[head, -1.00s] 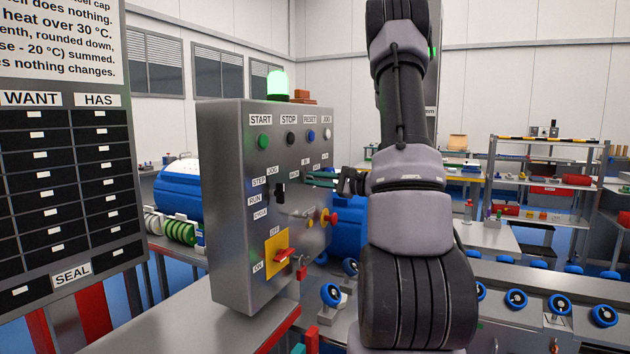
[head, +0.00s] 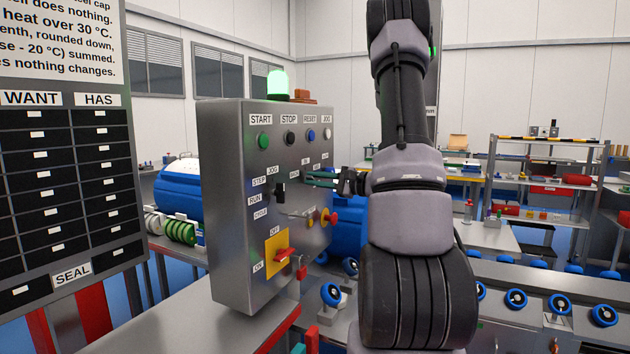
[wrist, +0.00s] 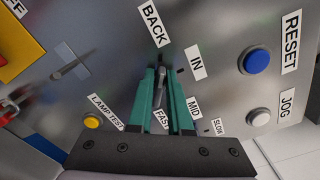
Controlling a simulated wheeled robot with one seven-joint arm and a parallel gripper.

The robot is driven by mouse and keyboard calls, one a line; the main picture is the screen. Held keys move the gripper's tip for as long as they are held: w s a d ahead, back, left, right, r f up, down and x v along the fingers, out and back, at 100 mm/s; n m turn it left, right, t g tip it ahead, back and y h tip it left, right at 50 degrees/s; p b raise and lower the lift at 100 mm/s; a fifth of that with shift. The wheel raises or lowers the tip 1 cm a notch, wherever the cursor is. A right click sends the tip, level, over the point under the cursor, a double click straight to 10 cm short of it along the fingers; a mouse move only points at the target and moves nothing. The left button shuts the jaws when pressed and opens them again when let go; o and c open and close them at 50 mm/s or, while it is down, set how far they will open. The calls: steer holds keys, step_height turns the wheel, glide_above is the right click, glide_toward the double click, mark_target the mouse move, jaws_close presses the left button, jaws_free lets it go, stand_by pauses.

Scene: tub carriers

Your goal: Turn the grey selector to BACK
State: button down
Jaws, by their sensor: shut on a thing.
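The control box (head: 228,200) stands left of my arm, its panel facing right. My gripper (head: 312,180) reaches the panel from the right. In the wrist view my gripper (wrist: 160,76) has its two green fingers close together on the small grey selector (wrist: 158,62). Only a dark, narrow part of the selector shows between and just past the fingertips, near the BACK label (wrist: 151,24). The IN label (wrist: 196,63) is to its right. The fingers hide most of the knob, so its exact angle is hard to tell. In the head view the fingers cover it.
Blue RESET (wrist: 257,60) and white JOG (wrist: 259,118) buttons lie to the right in the wrist view. The yellow LAMP TEST button (wrist: 92,123) and a grey lever (wrist: 72,68) lie left.

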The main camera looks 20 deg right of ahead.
steer(key=shift+s+d+f, duration=0.1)
steer(key=shift+s+f, duration=0.05)
steer(key=shift+f, duration=0.1)
stand_by(0.5)
steer(key=c, duration=0.9)
jaws_free()
steer(key=shift+o, duration=0.2)
steer(key=shift+r+n, duration=0.1)
steer(key=shift+n, duration=0.2)
steer(key=v, duration=1)
steer(key=shift+s+d, duration=0.2)
steer(key=shift+d, duration=0.1)
